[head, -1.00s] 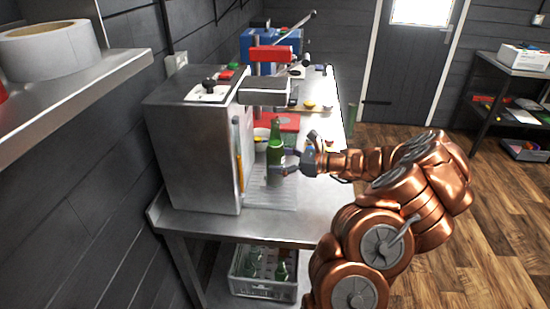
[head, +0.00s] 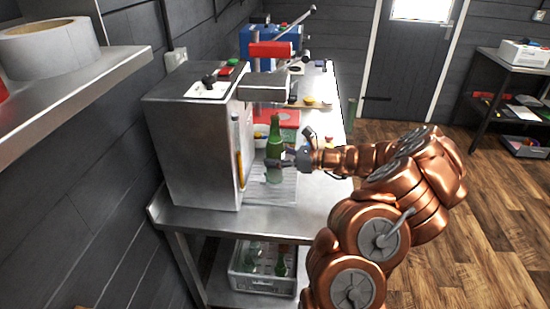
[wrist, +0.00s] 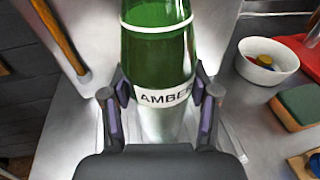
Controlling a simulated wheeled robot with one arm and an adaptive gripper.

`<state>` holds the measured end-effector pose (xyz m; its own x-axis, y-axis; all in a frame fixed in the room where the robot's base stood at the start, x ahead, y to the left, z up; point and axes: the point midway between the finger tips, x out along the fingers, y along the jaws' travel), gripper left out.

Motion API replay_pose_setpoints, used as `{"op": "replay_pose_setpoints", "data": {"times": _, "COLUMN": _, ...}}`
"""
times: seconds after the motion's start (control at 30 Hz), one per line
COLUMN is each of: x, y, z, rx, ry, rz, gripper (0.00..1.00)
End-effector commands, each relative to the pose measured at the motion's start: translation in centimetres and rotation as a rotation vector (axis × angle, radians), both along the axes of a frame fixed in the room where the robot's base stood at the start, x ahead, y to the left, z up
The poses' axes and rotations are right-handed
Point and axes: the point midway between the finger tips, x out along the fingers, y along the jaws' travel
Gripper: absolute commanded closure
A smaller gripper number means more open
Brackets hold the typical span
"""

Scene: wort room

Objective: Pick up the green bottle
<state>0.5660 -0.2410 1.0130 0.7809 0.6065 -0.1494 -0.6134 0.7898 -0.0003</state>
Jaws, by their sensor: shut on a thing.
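The green bottle (head: 274,142) stands upright over the ribbed drip tray (head: 284,189), in front of the steel machine (head: 193,150). My gripper (head: 288,161) reaches it from the right and is shut on it. In the wrist view the green bottle (wrist: 158,55) sits between both fingers of my gripper (wrist: 160,95), which press on its sides at the white label reading "AMBER". I cannot tell whether the bottle's base touches the tray.
A white bowl (wrist: 268,60) with small coloured items and a green-topped sponge (wrist: 298,106) are right of the bottle. A crate (head: 262,278) with green bottles is on the shelf below. The steel machine is close on the left.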

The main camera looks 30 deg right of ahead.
Motion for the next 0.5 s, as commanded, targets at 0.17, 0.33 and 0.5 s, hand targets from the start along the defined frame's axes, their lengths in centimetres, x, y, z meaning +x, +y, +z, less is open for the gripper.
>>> {"op": "replay_pose_setpoints", "data": {"times": 0.17, "x": 0.00, "y": 0.00, "z": 0.00, "rx": 0.000, "ry": 0.000, "rz": 0.000, "gripper": 0.89}}
{"op": "replay_pose_setpoints", "data": {"times": 0.33, "x": 0.01, "y": 0.00, "z": 0.05, "rx": 0.001, "ry": -0.001, "rz": 0.000, "gripper": 1.00}}
{"op": "replay_pose_setpoints", "data": {"times": 0.5, "x": 0.01, "y": -0.02, "z": 0.05, "rx": 0.001, "ry": -0.001, "rz": 0.000, "gripper": 1.00}}
